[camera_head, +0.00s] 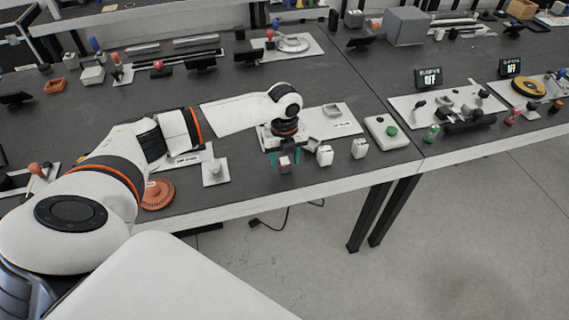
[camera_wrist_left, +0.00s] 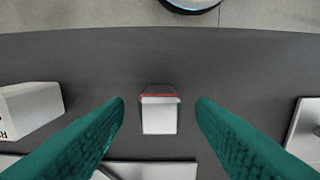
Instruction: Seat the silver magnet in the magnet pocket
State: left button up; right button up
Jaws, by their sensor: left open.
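A small silver block with a red edge, which looks like the silver magnet (camera_wrist_left: 159,114), sits on the dark table near its front edge. In the head view the magnet (camera_head: 285,166) shows small below my left gripper (camera_head: 285,158). The gripper points down, its teal fingers open, one on each side of the magnet. In the left wrist view a clear gap shows between the magnet and each finger of the gripper (camera_wrist_left: 160,108). A pale plate (camera_wrist_left: 150,171) lies just behind the magnet. I cannot make out the magnet pocket for certain. My right gripper is out of view.
Two white blocks (camera_head: 325,156) (camera_head: 360,149) stand right of the gripper; the nearer also shows in the left wrist view (camera_wrist_left: 32,106). A plate with a white peg (camera_head: 215,173) and an orange disc (camera_head: 157,195) lie left. A green-button box (camera_head: 387,131) is further right.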

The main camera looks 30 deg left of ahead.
pick_arm(q)
notch_tip(320, 180, down, 2)
jog(key=shift+f, duration=0.15)
grip_shut()
